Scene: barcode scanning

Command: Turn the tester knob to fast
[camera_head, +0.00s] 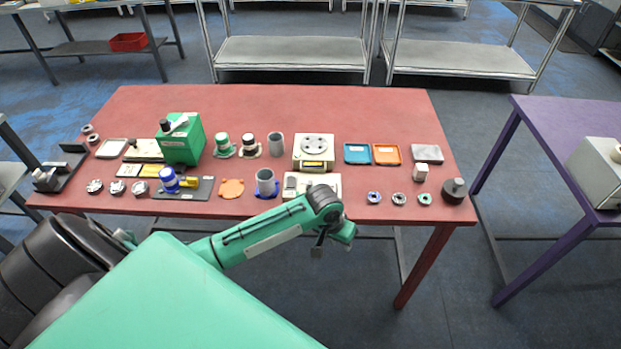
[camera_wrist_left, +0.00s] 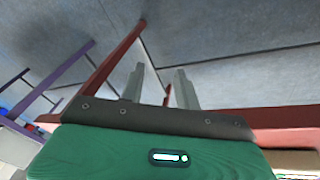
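A green box (camera_head: 184,143) stands at the left back of the red table, with a dark knob (camera_head: 165,125) and a pale lever at its upper front; I cannot read a speed marking or tell whether it is the tester. My left gripper (camera_head: 318,249) hangs in front of the table's front edge, well to the right of the green box and apart from everything. In the left wrist view its two fingers (camera_wrist_left: 159,88) are spread with nothing between them, over floor and a red table leg. My right gripper is not in view.
A purple table (camera_head: 560,130) stands at the right. The red table's back strip is clear.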

